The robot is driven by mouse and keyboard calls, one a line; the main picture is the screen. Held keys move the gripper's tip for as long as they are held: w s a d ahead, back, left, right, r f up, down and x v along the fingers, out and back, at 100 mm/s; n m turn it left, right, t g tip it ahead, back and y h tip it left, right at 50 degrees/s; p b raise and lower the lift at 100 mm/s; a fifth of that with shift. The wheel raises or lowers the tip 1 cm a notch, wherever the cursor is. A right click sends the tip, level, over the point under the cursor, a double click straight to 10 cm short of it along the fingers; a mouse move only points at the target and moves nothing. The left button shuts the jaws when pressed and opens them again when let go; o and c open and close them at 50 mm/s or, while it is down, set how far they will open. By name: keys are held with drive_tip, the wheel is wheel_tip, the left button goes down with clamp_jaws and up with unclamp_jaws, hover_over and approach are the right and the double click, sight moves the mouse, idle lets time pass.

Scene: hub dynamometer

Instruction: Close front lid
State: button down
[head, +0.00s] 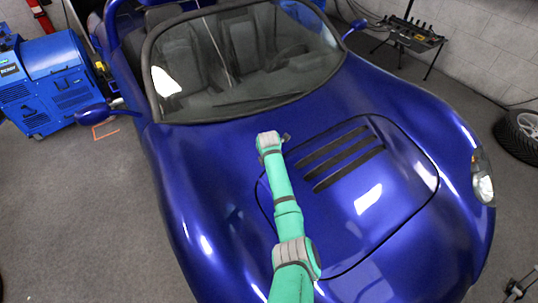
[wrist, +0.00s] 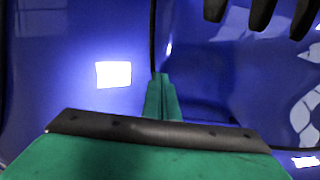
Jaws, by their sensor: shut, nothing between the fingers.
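The front lid (head: 400,185) is a glossy blue panel with dark slots in the nose of the blue car (head: 190,200). It lies down in its opening with a thin dark seam around it. I cannot tell whether it is fully flush or latched. The lid also shows in the wrist view (wrist: 215,85), right of a dark seam line. My gripper (wrist: 162,78) is shut and empty, its green fingers together beside that seam. In the head view its wrist end is over the lid's windscreen-side left corner; the fingers are mostly hidden there. Contact with the surface cannot be told.
The windscreen (head: 250,55) rises just behind the lid. A blue machine (head: 45,80) stands at the left and a tool stand (head: 410,35) at the back right. A loose wheel (head: 522,130) lies at the right. Grey floor (head: 90,220) is clear at the left.

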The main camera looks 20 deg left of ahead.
drive_tip(key=w+a+v, duration=0.1)
drive_tip(key=v, duration=1.1)
drive_tip(key=shift+r, duration=0.35)
drive_tip(key=shift+a, duration=0.1)
